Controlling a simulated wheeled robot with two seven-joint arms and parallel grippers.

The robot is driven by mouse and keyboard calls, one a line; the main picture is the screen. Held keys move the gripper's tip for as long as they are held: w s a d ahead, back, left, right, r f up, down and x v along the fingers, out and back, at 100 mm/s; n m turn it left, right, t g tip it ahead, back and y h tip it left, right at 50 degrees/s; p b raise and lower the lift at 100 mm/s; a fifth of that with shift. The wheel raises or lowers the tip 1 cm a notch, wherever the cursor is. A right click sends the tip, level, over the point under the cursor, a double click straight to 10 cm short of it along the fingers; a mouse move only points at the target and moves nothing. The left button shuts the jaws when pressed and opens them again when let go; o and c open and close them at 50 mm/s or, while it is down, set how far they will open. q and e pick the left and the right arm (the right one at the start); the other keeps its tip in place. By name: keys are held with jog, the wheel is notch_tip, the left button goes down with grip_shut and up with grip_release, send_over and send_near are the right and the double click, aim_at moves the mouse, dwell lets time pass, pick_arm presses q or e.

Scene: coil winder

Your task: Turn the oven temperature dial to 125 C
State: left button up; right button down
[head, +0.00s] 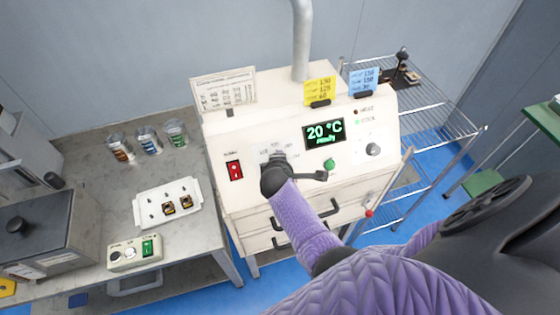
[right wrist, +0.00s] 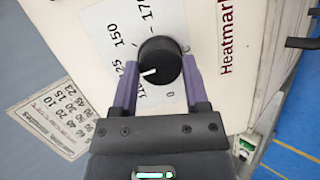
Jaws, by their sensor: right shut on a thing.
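The oven (head: 268,130) is a cream box with a sloped front panel. Its black round temperature dial (right wrist: 163,62) shows in the right wrist view, on a white printed scale (right wrist: 98,30) with marks including 125 and 150. The dial's white pointer line points left and slightly down, toward the 110–125 side; the exact reading is unclear. My right gripper (right wrist: 160,70) is shut on the dial, a finger on each side. In the head view my right gripper (head: 276,172) covers most of the dial. The oven display (head: 324,133) reads 20 °C. My left gripper is not in view.
A red switch (head: 234,170), green button (head: 330,164) and grey knob (head: 373,149) sit on the panel near the dial. Drawer handles (head: 322,211) stick out below. A grey bench (head: 95,175) with a white tray (head: 150,205) stands left; a wire rack (head: 430,110) stands right.

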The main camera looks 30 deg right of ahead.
jog(key=shift+m, duration=0.3)
dwell(0.4)
jog(key=shift+c, duration=0.4)
grip_release()
